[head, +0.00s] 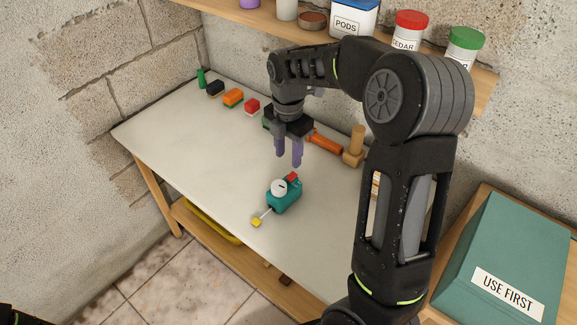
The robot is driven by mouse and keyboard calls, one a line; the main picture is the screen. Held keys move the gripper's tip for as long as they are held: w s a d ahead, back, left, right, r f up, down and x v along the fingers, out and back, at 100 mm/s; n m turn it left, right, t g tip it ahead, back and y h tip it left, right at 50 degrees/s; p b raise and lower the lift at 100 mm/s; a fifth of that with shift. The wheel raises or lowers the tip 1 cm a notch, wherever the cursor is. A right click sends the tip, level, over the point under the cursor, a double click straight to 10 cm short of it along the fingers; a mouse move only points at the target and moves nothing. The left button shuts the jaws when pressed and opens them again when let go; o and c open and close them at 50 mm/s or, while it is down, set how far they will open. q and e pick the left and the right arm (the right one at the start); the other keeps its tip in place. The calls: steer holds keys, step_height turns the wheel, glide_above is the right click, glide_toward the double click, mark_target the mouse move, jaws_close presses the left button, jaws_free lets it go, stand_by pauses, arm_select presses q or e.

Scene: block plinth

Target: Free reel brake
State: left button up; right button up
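A small teal device (284,197), which looks like the reel, sits on the white tabletop. It has a pale round disc (279,188) on its left side, a red piece (292,177) on top, and a thin rod toward the front left that ends in a yellow tip (256,222). Which part is the brake I cannot tell. My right gripper (289,160) points down above and behind the device, its purple fingers apart with nothing between them. It does not appear to touch the device. My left gripper is not in view.
Along the table's back edge stand orange (233,97) and red (252,106) blocks, an orange tool (325,143) and a wooden mallet (355,146). A shelf above holds jars (409,30). A teal "USE FIRST" box (510,250) is at right.

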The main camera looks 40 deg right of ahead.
mark_target(288, 179)
steer(key=shift+f, duration=0.3)
step_height(288, 179, down, 7)
steer(key=shift+f+p, duration=0.15)
steer(key=shift+p, duration=0.45)
steer(key=shift+c, duration=0.3)
jaws_close()
